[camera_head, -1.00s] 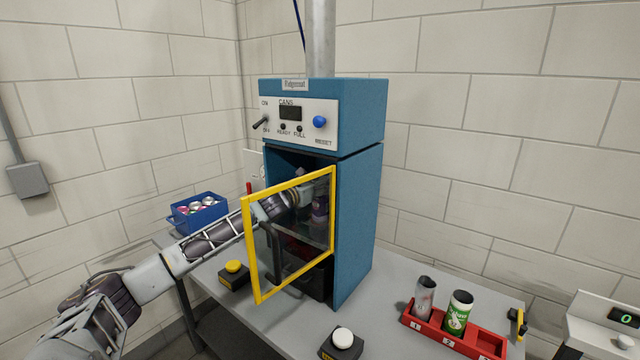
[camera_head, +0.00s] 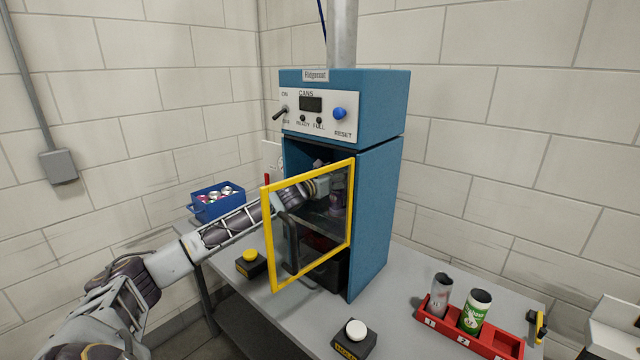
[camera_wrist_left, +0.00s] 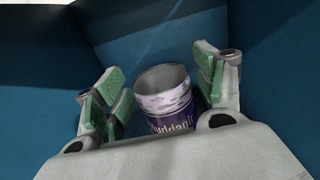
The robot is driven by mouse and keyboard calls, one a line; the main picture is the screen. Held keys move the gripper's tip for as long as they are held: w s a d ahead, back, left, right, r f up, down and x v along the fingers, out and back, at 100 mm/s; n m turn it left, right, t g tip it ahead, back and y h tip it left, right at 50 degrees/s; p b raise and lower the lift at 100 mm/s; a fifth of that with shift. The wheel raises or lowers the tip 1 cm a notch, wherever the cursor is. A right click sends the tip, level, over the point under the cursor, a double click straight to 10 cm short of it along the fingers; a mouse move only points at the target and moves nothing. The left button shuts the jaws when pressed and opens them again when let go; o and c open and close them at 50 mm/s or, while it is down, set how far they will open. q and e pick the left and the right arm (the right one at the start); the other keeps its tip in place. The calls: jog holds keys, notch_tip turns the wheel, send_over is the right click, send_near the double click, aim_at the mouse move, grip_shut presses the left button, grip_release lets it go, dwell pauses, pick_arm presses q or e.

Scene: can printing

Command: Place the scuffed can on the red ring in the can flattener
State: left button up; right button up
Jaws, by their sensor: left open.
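A purple can (camera_wrist_left: 172,122) with a worn, whitish band near its open top stands inside the blue can flattener (camera_head: 372,215). It shows dimly through the glass of the flattener's yellow-framed door (camera_head: 268,240), which is swung open. My left gripper (camera_wrist_left: 160,78) reaches into the chamber; in the wrist view its green-padded fingers are spread on both sides of the can, with a gap visible at the left. Whether the right pad touches the can I cannot tell. The red ring is not visible; the can's base is hidden. My right gripper is not in view.
A red rack (camera_head: 507,343) holds a grey can (camera_head: 439,295) and a green can (camera_head: 475,312). A blue crate of cans (camera_head: 218,203) stands behind my arm. Yellow-topped (camera_head: 250,262) and white-topped (camera_head: 355,338) buttons sit on the table (camera_head: 400,325) before the flattener.

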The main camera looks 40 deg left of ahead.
pick_arm(q)
jog(key=s+a+b, duration=0.1)
jog(key=s+b, duration=0.2)
jog(key=s, duration=0.4)
jog(key=shift+f, duration=0.15)
dwell(0.8)
jog(key=shift+s, duration=0.1)
jog(key=shift+s+b, duration=0.35)
jog(key=shift+b, duration=0.1)
jog(key=shift+s+d+b, duration=0.15)
jog(key=shift+s+b, duration=0.15)
jog(key=shift+s, duration=0.1)
jog(key=shift+s, duration=0.9)
jog(key=shift+s, duration=0.55)
jog(key=shift+s, duration=0.1)
dwell(0.6)
